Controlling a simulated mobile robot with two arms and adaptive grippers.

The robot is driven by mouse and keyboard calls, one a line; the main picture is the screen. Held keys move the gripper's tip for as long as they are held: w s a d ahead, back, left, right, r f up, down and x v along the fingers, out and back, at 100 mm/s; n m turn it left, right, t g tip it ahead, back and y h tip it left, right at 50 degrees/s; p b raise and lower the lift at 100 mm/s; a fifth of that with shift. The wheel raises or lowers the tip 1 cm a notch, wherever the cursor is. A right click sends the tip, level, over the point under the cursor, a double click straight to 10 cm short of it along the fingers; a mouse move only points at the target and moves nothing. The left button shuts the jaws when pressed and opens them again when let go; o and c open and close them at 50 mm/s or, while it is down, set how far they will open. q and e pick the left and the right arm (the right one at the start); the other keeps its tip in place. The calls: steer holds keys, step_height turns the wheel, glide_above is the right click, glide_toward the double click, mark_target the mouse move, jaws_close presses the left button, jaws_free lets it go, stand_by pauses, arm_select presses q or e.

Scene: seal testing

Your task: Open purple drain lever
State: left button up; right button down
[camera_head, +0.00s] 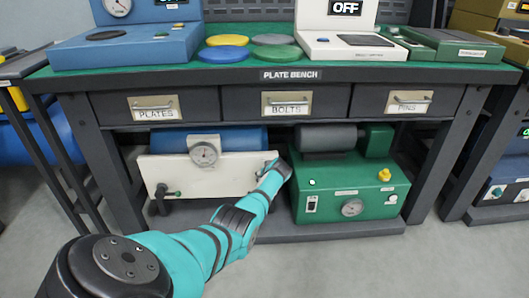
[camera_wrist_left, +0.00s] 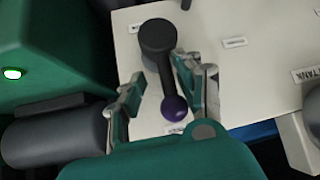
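The drain lever (camera_wrist_left: 167,75) shows in the left wrist view. It has a round black hub, a dark arm and a purple ball knob (camera_wrist_left: 175,108), and sits on a white panel (camera_wrist_left: 250,85). My left gripper (camera_wrist_left: 162,80) is open, with one finger on each side of the lever arm. The right-hand finger is very near the arm; I cannot tell whether it touches. In the head view my left gripper (camera_head: 277,168) is at the right end of the white tank unit (camera_head: 200,176), and the lever cannot be made out there. My right gripper is not in view.
A green machine (camera_head: 345,190) with a gauge stands close right of my left gripper. The bench (camera_head: 290,75) with drawers is above, its legs (camera_head: 85,165) at the sides. A black valve fitting (camera_head: 160,198) is at the tank unit's left. The floor in front is clear.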

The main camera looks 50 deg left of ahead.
arm_select(q)
steer(key=shift+s+f, duration=0.25)
steer(key=shift+s, duration=0.05)
steer(key=shift+s+d+r, duration=0.1)
steer(key=shift+r, duration=0.2)
steer(key=v, duration=1.1)
steer(key=shift+d, duration=0.25)
